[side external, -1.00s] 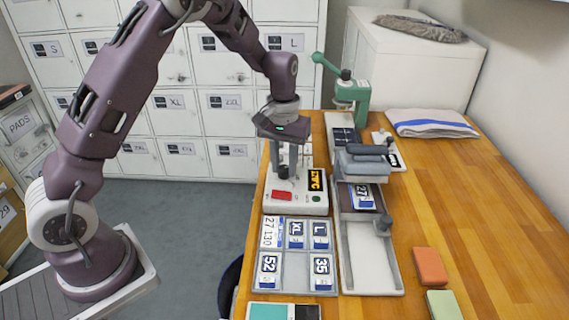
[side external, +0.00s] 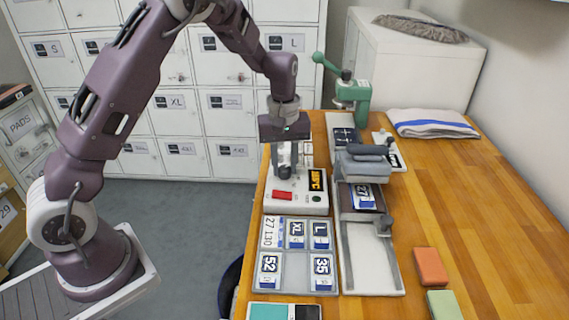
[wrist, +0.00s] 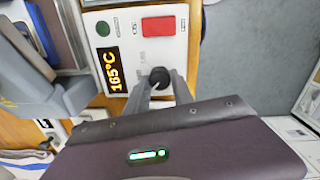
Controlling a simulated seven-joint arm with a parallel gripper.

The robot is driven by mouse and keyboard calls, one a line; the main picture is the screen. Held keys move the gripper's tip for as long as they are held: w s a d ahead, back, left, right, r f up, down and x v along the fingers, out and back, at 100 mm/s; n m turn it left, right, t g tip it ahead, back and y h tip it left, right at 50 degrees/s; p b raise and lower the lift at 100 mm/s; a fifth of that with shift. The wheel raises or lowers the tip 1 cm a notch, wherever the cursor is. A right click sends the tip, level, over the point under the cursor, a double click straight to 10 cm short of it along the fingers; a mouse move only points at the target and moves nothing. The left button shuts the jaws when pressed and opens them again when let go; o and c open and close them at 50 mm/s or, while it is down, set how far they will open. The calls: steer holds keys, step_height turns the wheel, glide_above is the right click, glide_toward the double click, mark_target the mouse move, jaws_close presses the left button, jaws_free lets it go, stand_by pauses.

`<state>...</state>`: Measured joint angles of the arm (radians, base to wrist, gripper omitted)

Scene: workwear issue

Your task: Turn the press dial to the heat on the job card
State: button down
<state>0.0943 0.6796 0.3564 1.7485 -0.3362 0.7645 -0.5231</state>
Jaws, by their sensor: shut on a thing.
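The white control box (side external: 294,202) stands near the bench's left edge. Its black dial (wrist: 158,77) shows in the wrist view between my fingers. My gripper (side external: 286,166) points down and is shut on the dial. The box's amber display (wrist: 109,70) reads 165°C; it also shows in the side view (side external: 316,180). A white card (side external: 272,232) in front of the box carries the printed figures 27 and 130. The grey press (side external: 362,164) stands right of the box, with a patch marked 27 (side external: 363,196) at its front.
The box has a red button (wrist: 158,26) and a green one (wrist: 103,28). A tray (side external: 296,250) of marked patches lies in front. A green hand press (side external: 352,90) and a folded cloth (side external: 432,123) are behind. The bench's right side is mostly clear.

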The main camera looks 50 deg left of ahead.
mark_target(283, 168)
steer(key=shift+r, duration=0.1)
steer(key=c, duration=1.1)
jaws_free()
step_height(283, 168, up, 7)
steer(key=shift+f, duration=0.15)
steer(key=shift+s+r, duration=0.15)
steer(key=shift+r, duration=0.25)
steer(key=s+d+r+m+t, duration=0.2)
steer(key=s+r+m, duration=0.1)
steer(key=s+r, duration=0.4)
steer(key=s+d+r+m+t, duration=0.1)
steer(key=s+d+r+m, duration=0.3)
steer(key=s, duration=0.5)
steer(key=s+m+t, duration=0.2)
steer(key=s+m, duration=0.2)
steer(key=s, duration=0.8)
